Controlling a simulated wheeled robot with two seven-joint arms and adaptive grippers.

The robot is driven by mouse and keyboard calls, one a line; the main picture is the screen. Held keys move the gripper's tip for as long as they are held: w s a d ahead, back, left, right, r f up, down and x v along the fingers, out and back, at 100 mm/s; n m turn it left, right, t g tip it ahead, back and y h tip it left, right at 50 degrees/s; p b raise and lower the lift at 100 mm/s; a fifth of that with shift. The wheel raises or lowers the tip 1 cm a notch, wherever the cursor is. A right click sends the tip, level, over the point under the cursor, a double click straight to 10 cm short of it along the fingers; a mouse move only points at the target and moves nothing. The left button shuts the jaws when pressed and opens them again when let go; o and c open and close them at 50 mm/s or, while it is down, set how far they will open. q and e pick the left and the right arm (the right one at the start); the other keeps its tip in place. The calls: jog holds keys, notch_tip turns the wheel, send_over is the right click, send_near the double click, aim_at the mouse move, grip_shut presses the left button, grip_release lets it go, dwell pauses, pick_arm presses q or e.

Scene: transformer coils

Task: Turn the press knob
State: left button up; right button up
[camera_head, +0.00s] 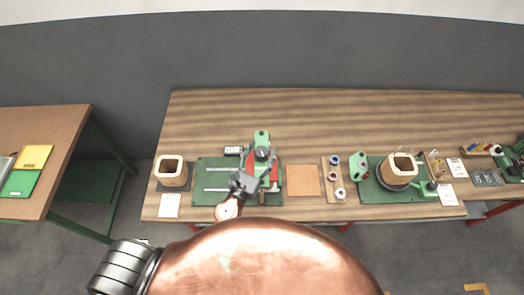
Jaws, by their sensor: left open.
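The green press (262,137) stands at the back right of a green base plate (208,172) on the long wooden table. A dark round knob (263,154) with a light mark sits on the press. My left gripper (247,179) is over the plate, just in front of and slightly left of the knob. It is small in the view; its jaws are open, and I cannot tell whether they touch the press. The gripper hides part of the press front. My right gripper is not in view.
A tan coil (171,171) stands left of the plate. An orange-brown square (305,181) and a wooden rack with spools (333,181) lie to the right. Another coil (401,167) stands on a green fixture farther right. The table's back strip is clear.

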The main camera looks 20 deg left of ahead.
pick_arm(q)
jog(key=s+a, duration=0.1)
jog(key=s, duration=1)
jog(key=shift+s+a, duration=0.4)
